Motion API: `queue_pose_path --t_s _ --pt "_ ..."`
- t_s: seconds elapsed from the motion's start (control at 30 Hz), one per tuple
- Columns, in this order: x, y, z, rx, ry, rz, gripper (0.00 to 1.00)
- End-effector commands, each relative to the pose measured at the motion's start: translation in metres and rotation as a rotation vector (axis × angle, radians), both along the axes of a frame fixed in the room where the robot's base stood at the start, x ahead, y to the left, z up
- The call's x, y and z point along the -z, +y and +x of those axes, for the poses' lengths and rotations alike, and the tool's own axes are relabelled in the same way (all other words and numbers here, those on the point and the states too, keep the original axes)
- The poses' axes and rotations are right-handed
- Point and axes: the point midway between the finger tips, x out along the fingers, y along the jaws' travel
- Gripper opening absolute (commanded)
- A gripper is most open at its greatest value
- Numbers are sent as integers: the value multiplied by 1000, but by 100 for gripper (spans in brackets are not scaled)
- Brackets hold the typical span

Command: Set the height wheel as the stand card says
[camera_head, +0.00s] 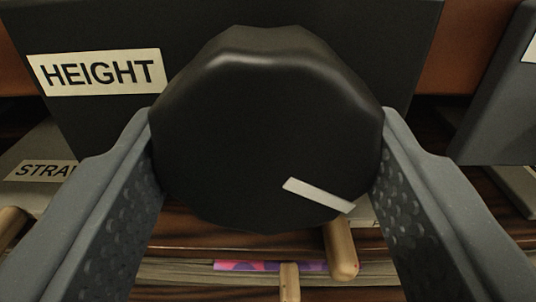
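The height wheel (255,130) is a large black faceted knob in the middle of the view. A white pointer mark (318,195) on its face runs toward the lower right. A label reading HEIGHT (97,72) is on the dark panel (390,50) behind it, to the upper left. My gripper (267,115) has one grey finger at each side of the wheel. Both fingertips appear to touch its rim, so it looks shut on the wheel. No stand card with a readable setting shows, and no scale marks show around the wheel.
A partly hidden label reading STRA (40,171) is at the left. Wooden pegs or handles (341,250) stick out below the wheel. A pink and purple strip (245,267) lies beneath. Another dark box (500,90) stands at the right, beyond a gap.

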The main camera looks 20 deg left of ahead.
Motion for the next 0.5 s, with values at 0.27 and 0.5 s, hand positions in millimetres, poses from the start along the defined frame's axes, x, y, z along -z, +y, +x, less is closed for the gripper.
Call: queue_pose_path --t_s 0.27,0.5 --pt "0 -2 -1 11 -18 -53 31" --pt "2 -2 -1 8 -68 -205 31"
